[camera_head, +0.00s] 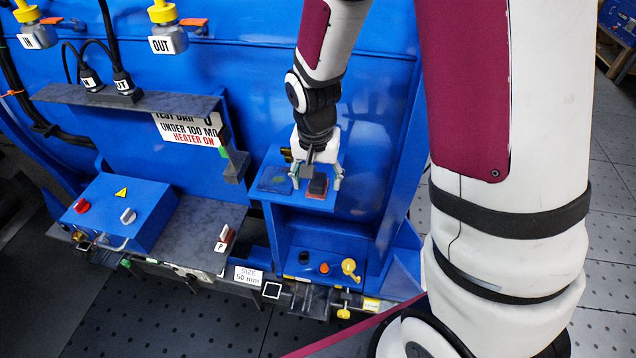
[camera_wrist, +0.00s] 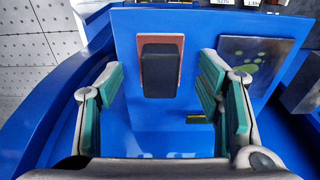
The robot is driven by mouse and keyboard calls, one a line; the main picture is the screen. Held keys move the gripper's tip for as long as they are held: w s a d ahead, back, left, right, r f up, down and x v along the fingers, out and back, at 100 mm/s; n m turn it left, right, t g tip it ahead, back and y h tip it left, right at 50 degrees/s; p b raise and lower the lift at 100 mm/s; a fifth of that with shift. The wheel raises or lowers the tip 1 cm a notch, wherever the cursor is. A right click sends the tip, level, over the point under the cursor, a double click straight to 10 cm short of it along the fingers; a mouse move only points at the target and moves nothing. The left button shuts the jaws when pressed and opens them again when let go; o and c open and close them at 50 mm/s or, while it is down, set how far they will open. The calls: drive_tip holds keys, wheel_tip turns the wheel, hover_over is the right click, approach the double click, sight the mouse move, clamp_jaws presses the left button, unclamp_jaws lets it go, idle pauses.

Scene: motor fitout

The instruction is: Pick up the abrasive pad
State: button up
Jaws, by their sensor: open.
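A dark grey block on a flat reddish-orange base, which looks like the abrasive pad, lies on the blue shelf. It shows in the wrist view (camera_wrist: 161,72) and in the head view (camera_head: 318,187). My gripper (camera_head: 316,177) is open above it, one finger to each side. In the wrist view my gripper (camera_wrist: 158,97) has its teal finger pads spread, with empty space between them. The block lies ahead between the fingers, apart from both. I cannot tell the exact height of the fingertips above the shelf.
A dark square plate with green marks (camera_head: 274,179) lies beside the pad, left in the head view. A blue back panel stands close behind my gripper. A lower blue ledge holds an orange knob (camera_head: 324,268) and a yellow part (camera_head: 350,268). A blue control box (camera_head: 125,212) stands left.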

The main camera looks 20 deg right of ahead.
sight(317, 179)
drive_tip(key=shift+f, duration=0.35)
drive_tip(key=c, duration=1.2)
drive_tip(key=shift+c, duration=0.2)
wheel_tip(317, 179, up, 10)
drive_tip(key=shift+r+b, duration=0.1)
drive_tip(key=shift+b, duration=0.3)
drive_tip(key=o, duration=0.6)
drive_tip(key=c, duration=0.5)
drive_tip(key=shift+o, duration=0.2)
drive_tip(key=shift+w, duration=0.1)
